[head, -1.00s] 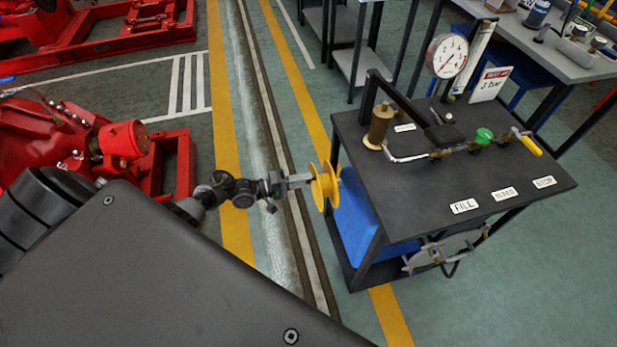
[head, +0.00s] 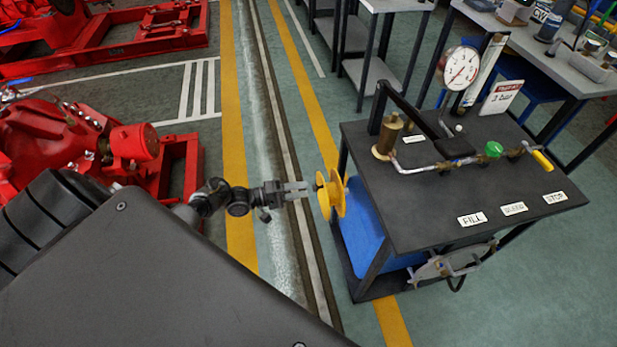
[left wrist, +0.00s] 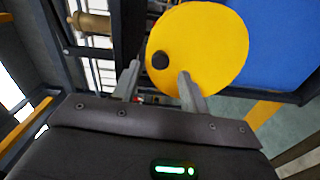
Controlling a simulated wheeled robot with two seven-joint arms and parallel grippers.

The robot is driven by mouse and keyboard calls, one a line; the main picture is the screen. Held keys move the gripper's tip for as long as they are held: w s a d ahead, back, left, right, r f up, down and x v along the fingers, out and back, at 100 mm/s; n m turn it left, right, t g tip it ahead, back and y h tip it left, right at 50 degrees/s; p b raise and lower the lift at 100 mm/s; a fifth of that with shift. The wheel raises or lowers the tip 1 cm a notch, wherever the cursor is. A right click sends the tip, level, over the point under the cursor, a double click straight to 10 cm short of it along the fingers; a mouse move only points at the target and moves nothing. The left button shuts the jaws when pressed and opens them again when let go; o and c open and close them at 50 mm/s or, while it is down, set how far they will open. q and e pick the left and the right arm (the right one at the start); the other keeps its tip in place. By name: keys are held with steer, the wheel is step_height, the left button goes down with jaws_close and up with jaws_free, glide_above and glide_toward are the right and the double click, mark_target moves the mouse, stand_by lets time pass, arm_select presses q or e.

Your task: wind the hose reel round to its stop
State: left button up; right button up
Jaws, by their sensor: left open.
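The yellow hose reel (head: 331,195) is on the left side of the dark cart, below its top. In the left wrist view the reel's yellow disc (left wrist: 205,45) fills the upper middle, with a dark round knob (left wrist: 160,60) near its left edge. My left gripper (head: 305,190) is just left of the reel, with a small gap between them in the head view. In the left wrist view the open fingers (left wrist: 159,72) point at the disc, one to each side of the knob's line. They hold nothing. My right gripper is not in view.
The cart top (head: 440,210) carries a brass cylinder (head: 387,138), a pressure gauge (head: 459,68), a green knob (head: 493,149) and a yellow-handled lever (head: 541,160). A blue tank (head: 365,230) sits beneath. Red machinery (head: 75,150) stands at left. The floor between is clear.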

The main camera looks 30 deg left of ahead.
arm_select(q)
steer(key=v, duration=0.7)
steer(key=shift+b, duration=0.3)
steer(key=shift+s+a, duration=0.1)
steer(key=shift+s, duration=0.05)
steer(key=s+a+f+m+g+y, duration=0.15)
steer(key=f+m+y, duration=0.25)
steer(key=f, duration=0.4)
steer(key=s+a+f+m+g+y, duration=0.1)
steer(key=a+f+m+g+y, duration=0.2)
steer(key=f, duration=0.6)
steer(key=s+f+m+g+y, duration=0.2)
steer(key=s+f+y, duration=0.2)
steer(key=s+f, duration=0.45)
steer(key=s+d+f+g, duration=0.1)
steer(key=s+d+f, duration=0.2)
steer(key=s, duration=0.6)
steer(key=s+d+f+m+g+y, duration=0.1)
steer(key=s+d+f+g, duration=0.1)
steer(key=s+d, duration=0.4)
steer(key=s+d+f+g, duration=0.2)
steer(key=s+d+f, duration=0.3)
steer(key=s, duration=0.6)
steer(key=shift+s+m+y+p, duration=0.4)
steer(key=shift+p, duration=0.05)
